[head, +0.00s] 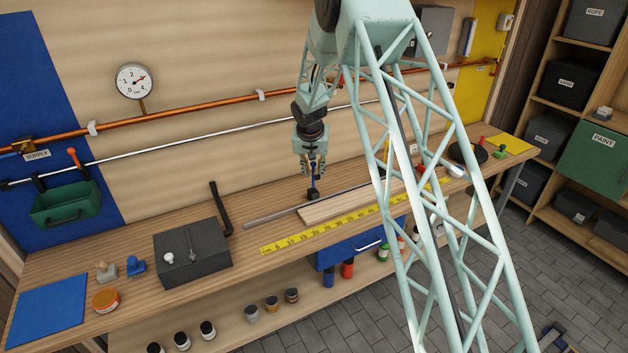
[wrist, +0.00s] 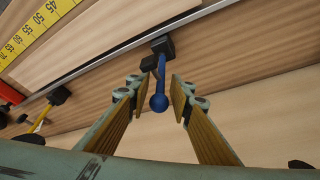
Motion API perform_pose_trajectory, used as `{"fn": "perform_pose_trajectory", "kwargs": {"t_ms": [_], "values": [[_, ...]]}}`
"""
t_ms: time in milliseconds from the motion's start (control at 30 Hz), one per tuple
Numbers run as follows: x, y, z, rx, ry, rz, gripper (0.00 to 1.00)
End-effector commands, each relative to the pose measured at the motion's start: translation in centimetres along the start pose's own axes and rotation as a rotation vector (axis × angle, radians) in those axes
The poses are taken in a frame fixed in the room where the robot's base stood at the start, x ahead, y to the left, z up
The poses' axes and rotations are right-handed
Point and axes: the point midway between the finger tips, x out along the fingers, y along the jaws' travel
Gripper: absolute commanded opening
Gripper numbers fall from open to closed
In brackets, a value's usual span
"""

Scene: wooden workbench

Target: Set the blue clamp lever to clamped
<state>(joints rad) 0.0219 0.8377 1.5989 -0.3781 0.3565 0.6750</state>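The blue clamp lever (wrist: 161,72) rises from a small black clamp block (wrist: 163,46) beside the metal rail and ends in a round blue knob (wrist: 158,103). In the head view the lever (head: 314,184) looks roughly upright, with its upper end hidden by my gripper. My gripper (head: 314,172) is above the clamp, pointing down. In the wrist view my gripper (wrist: 158,92) is open, with one finger on each side of the knob and a visible gap on both sides. I cannot see contact with the lever.
A metal rail (head: 275,216) and wooden board (head: 345,203) run along the bench behind a yellow ruler (head: 300,237). A yellow lever (wrist: 42,118) stands farther along. A dark grey box (head: 190,255) and black bent pipe (head: 221,208) are left. A copper pipe (head: 190,109) crosses the wall.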

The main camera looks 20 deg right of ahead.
Motion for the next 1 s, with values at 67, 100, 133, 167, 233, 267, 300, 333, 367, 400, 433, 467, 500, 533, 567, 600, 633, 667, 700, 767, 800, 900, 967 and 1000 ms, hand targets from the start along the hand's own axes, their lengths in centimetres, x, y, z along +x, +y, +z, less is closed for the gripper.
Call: {"fn": "perform_pose_trajectory", "kwargs": {"t_ms": [67, 100, 133, 167, 233, 267, 300, 333, 367, 400, 433, 467, 500, 533, 567, 600, 633, 667, 700, 767, 800, 900, 967, 1000], "values": [[1.0, 0.0, 0.1, 0.000, -0.002, 0.001, 0.20], [1.4, 0.0, 0.1, 0.000, -0.002, 0.000, 0.20], [1.7, 0.0, 0.1, 0.000, -0.001, 0.000, 0.20], [2.0, 0.0, 0.0, 0.000, -0.001, 0.000, 0.20], [2.8, 0.0, 0.0, 0.001, 0.000, 0.000, 0.20], [3.1, 0.0, 0.0, 0.001, -0.001, 0.000, 0.20], [3.4, 0.0, 0.0, 0.001, -0.001, 0.000, 0.20], [3.7, 0.0, 0.0, 0.001, -0.001, 0.000, 0.20], [3.9, 0.0, 0.0, 0.001, -0.001, 0.000, 0.20], [4.2, 0.0, 0.0, 0.001, -0.001, 0.000, 0.20], [4.4, 0.0, 0.0, 0.001, -0.001, 0.000, 0.20], [4.6, 0.0, 0.0, 0.001, -0.001, 0.000, 0.20], [4.8, 0.0, 0.0, 0.001, -0.001, 0.000, 0.20], [4.9, 0.0, 0.0, 0.001, -0.001, 0.000, 0.20], [5.0, 0.0, 0.0, 0.001, -0.001, 0.000, 0.20], [5.2, 0.0, 0.0, 0.001, -0.001, 0.000, 0.20], [5.2, 0.0, 0.0, 0.001, -0.001, 0.000, 0.20], [5.3, 0.0, 0.0, 0.001, -0.001, 0.000, 0.20], [5.4, 0.0, 0.0, 0.001, 0.000, 0.000, 0.20], [5.4, 0.0, 0.0, 0.001, 0.000, 0.000, 0.20], [5.4, 0.0, 0.0, 0.001, 0.000, 0.000, 0.20], [5.4, 0.0, 0.0, 0.001, 0.000, 0.000, 0.20], [5.4, 0.0, 0.0, 0.001, 0.000, 0.000, 0.20], [5.4, 0.0, 0.0, 0.001, 0.000, 0.000, 0.20]]}}
